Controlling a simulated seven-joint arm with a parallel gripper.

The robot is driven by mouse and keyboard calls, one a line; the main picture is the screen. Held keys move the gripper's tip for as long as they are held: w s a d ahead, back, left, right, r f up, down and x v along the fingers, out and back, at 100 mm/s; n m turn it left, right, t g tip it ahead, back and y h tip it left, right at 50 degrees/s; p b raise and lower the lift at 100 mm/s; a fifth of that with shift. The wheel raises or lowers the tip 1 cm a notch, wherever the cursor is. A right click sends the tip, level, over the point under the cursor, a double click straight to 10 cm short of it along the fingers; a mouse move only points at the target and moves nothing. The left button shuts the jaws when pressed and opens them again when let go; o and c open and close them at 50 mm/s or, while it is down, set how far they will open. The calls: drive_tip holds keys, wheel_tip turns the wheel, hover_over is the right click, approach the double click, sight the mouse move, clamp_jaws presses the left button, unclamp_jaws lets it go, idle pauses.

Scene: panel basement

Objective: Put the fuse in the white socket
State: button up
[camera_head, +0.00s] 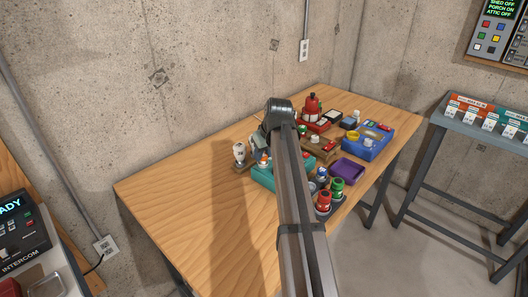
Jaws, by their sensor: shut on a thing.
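My arm reaches over the wooden workbench, and my gripper (262,152) points down above the left end of a teal box (264,179). A small white and orange piece (263,160) shows at its fingertips and looks like the fuse. My gripper is shut on it, though the fingers are small and partly hidden by my wrist. Whether the piece touches the teal box, I cannot tell. A white round fitting (315,139) on a brown wooden block (322,151) looks like a white socket. My arm hides part of the middle of the bench.
A bulb-like white thing (239,151) on a small base stands left of my gripper. A blue box (367,142) with a yellow ring, a purple tray (348,171), and red and green jars (337,187) crowd the right. The bench's left side (175,195) is clear.

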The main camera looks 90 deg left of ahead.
drive_tip(key=shift+f, duration=0.3)
drive_tip(key=o, duration=0.7)
drive_tip(key=shift+r, duration=0.1)
drive_tip(key=shift+v, duration=5.4)
drive_tip(key=shift+w, duration=0.1)
